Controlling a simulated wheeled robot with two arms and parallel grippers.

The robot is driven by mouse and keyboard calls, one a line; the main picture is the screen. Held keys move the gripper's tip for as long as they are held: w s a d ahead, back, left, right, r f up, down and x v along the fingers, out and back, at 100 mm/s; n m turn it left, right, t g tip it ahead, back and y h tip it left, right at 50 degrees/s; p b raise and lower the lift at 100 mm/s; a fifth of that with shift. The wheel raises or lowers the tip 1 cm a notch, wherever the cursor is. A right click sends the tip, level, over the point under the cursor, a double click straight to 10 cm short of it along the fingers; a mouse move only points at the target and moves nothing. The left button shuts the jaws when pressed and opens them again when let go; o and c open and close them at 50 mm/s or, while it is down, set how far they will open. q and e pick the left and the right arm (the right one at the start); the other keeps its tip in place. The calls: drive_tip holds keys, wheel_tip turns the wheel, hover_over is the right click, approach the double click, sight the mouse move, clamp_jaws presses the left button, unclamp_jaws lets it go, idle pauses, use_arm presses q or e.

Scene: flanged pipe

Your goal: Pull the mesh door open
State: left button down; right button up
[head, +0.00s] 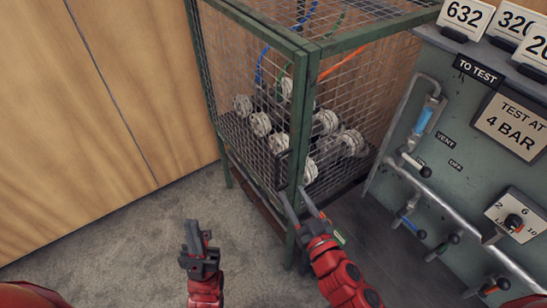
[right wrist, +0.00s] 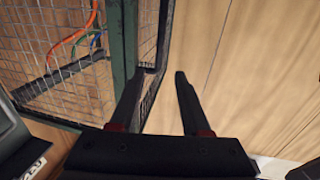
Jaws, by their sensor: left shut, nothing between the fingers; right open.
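The mesh door (head: 245,85) is the left front face of the green-framed wire cage and looks shut or nearly so. A dark upright piece, perhaps its handle (head: 283,170), shows at its right edge. My right gripper (head: 292,191) is open at the door's right edge, just below that piece. In the right wrist view the fingers (right wrist: 161,74) are apart, with a dark upright edge close by the left finger; I cannot tell whether they touch. My left gripper (head: 192,225) is shut and empty, low over the floor and left of the cage.
The cage holds several pale round flanged fittings (head: 262,124) and coloured hoses (head: 340,65). A grey-green test panel (head: 450,130) with pipes and valve levers stands close on the right. A wooden wall (head: 90,110) is at the left. Carpet (head: 120,240) before the cage is clear.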

sight(278, 167)
drive_tip(key=p+x, duration=0.2)
drive_tip(key=x, duration=1.1)
drive_tip(key=shift+w, duration=0.1)
drive_tip(key=shift+w+a+f, duration=0.15)
drive_tip(key=shift+w+a, duration=0.15)
drive_tip(key=shift+w, duration=0.25)
drive_tip(key=shift+c, duration=0.2)
clamp_jaws()
